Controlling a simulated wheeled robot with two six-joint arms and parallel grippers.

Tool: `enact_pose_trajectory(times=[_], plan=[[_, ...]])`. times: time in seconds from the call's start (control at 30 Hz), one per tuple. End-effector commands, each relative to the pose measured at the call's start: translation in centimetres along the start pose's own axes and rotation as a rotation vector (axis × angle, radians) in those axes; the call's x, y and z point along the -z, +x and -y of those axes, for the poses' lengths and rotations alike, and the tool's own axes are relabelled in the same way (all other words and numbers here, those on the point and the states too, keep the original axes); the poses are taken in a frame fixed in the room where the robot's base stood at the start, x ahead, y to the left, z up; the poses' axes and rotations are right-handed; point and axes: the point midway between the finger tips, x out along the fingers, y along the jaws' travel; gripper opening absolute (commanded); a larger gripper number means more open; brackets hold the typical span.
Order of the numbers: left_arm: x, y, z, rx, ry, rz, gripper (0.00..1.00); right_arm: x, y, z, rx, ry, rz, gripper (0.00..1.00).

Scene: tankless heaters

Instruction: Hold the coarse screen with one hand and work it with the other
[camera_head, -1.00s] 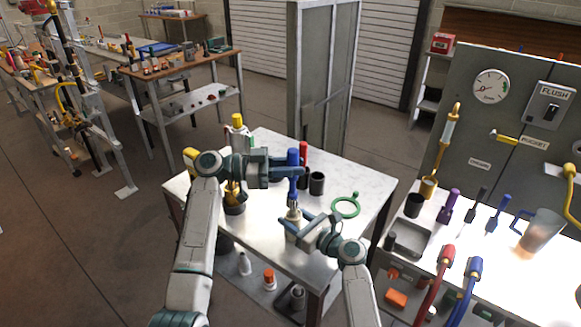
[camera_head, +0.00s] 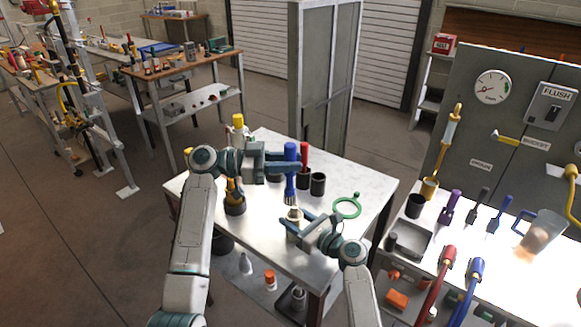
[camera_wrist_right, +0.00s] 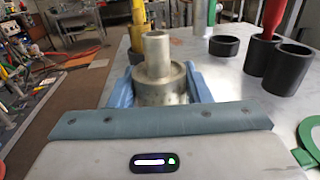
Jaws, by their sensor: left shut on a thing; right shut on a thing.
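The coarse screen, a stepped pale metal cylinder (camera_wrist_right: 160,80), stands upright between the blue fingers of my right gripper (camera_wrist_right: 163,88) in the right wrist view. In the head view my right gripper (camera_head: 295,228) holds the screen (camera_head: 293,216) just over the front part of the metal table. My left gripper (camera_head: 291,169) is shut on a blue-handled brush (camera_head: 290,152). The brush points down, its pale bristles (camera_head: 291,195) just above the screen's top. Whether bristles and screen touch is hard to tell.
Black cups (camera_head: 317,184) stand behind the grippers, one with a red-handled tool (camera_head: 304,155). A green ring (camera_head: 347,206) lies to the right. A dark cup (camera_head: 235,204) with a yellow tool stands left. The metal table (camera_head: 350,175) has bare room at the back right.

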Motion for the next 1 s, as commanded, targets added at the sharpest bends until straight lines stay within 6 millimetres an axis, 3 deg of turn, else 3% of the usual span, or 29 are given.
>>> enact_pose_trajectory(times=[0.53,1.0], plan=[[4.9,0.0,0.0,0.000,0.001,-0.001,0.02,0.0,0.0,0.0,0.000,0.000,-0.001,0.18],[5.2,0.0,0.0,0.000,0.000,0.000,0.02,0.0,0.0,0.0,0.000,0.000,-0.001,0.18]])
